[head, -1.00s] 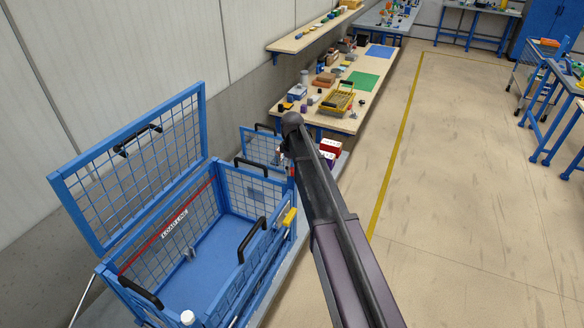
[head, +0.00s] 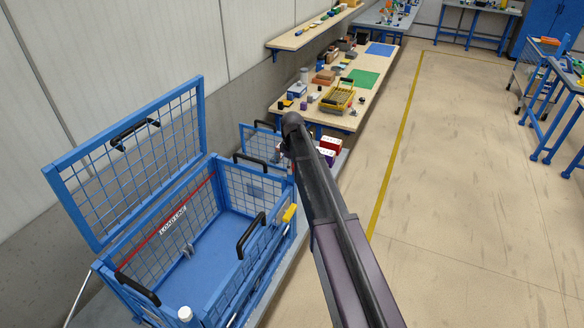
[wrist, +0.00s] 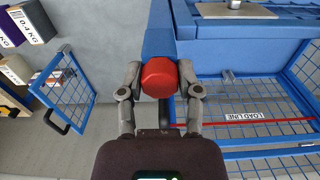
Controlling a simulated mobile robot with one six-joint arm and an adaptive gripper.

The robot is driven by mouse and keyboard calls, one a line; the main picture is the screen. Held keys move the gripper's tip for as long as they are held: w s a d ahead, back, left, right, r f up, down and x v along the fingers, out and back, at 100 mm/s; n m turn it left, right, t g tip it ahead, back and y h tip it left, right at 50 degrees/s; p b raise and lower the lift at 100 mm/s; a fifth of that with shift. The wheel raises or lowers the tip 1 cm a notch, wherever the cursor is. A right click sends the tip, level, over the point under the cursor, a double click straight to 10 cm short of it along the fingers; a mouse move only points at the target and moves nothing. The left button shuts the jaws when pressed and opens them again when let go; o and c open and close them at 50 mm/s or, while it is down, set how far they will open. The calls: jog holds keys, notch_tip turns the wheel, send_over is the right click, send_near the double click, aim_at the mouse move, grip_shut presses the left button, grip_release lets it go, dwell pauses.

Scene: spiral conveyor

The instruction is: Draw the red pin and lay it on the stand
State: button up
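The red pin (wrist: 159,78) shows its round red head in the wrist view, at the end of a blue bar (wrist: 158,30). My gripper (wrist: 160,72) has one finger on each side of this head, with the tips very close to it. I cannot tell whether they touch it. The pin's shaft is hidden. In the head view my arm covers the gripper and the pin. I cannot make out the stand for certain; a grey plate (wrist: 236,11) lies on a blue surface at the wrist view's top.
A blue mesh cage (head: 215,270) with its lid (head: 130,160) raised stands at the left. A "LOAD LINE" label (wrist: 243,116) is on its mesh. Beyond are red and purple boxes (head: 330,144) and a cluttered workbench (head: 345,120).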

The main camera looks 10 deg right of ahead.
grip_shut()
jog(key=o, duration=0.9)
grip_release()
jog(key=shift+r, duration=0.1)
notch_tip(320, 180, up, 14)
jog(key=p, duration=1.3)
jog(key=shift+f+p, duration=0.25)
jog(key=shift+p, duration=0.1)
